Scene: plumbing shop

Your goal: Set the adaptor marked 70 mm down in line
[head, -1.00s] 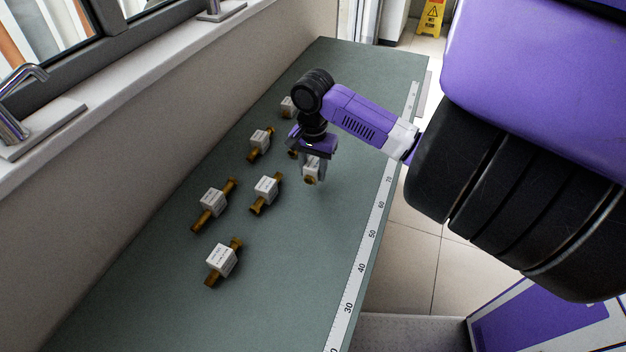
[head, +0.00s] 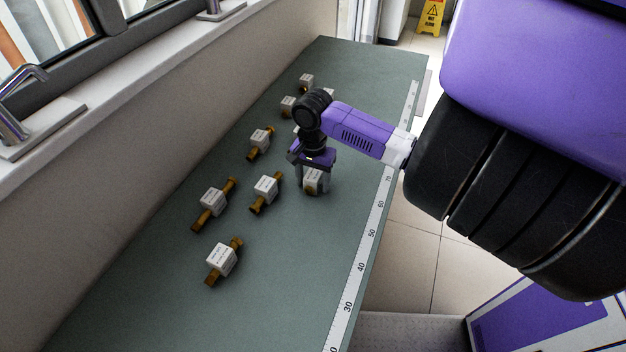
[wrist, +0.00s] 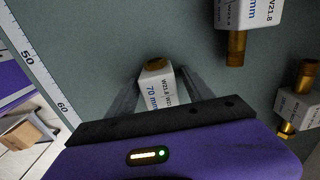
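The adaptor marked 70 mm (wrist: 157,88), a white labelled block with a brass end, is between my gripper's fingers in the wrist view. In the head view this adaptor (head: 313,181) is upright at or just above the green bench top; I cannot tell if it touches. My gripper (head: 314,186) points straight down with a finger on each side of it. The fingers appear closed on the block (wrist: 155,92). Other adaptors lie on the bench to the left: one nearest (head: 221,260), one beyond it (head: 212,202), one closer to my gripper (head: 266,187) and one farther back (head: 260,139).
More adaptors stand at the far end (head: 306,82), partly behind my arm. A ruler strip (head: 362,265) runs along the bench's right edge. The bench (head: 290,285) is bare at the front and right of the adaptors. A wall and window sill (head: 160,80) bound the left.

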